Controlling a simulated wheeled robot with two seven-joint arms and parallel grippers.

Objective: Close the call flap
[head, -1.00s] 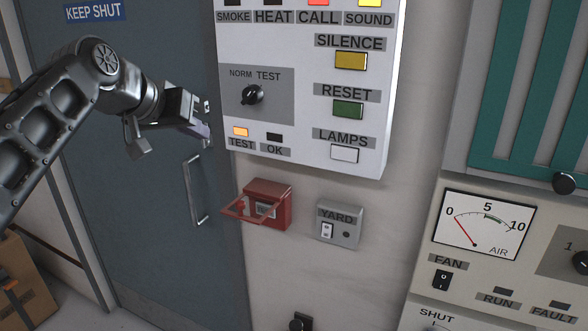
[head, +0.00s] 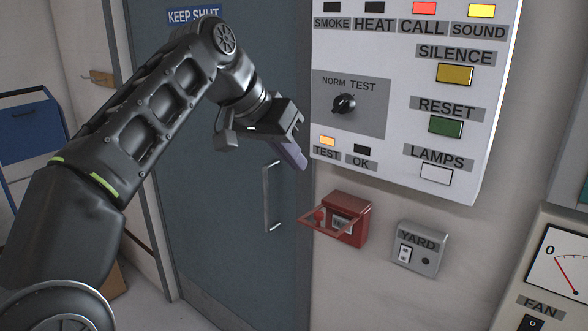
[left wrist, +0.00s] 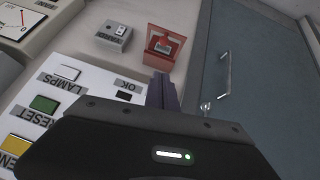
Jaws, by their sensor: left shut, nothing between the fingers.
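The red call box (head: 345,218) is on the wall below the white alarm panel. Its clear, red-framed flap (head: 325,222) is open, sticking out from the box toward the lower left. My left gripper (head: 302,166) is shut and empty, above and a little left of the call box and apart from it. In the left wrist view the gripper fingers (left wrist: 162,90) point toward the red call box (left wrist: 163,48), which appears upside down just beyond them. My right gripper is in no view.
The white alarm panel (head: 400,140) stands out above the call box. A grey YARD switch box (head: 419,248) is to its right. A blue-grey door (head: 215,215) with a metal handle (head: 268,195) is to its left. The wall below the call box is clear.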

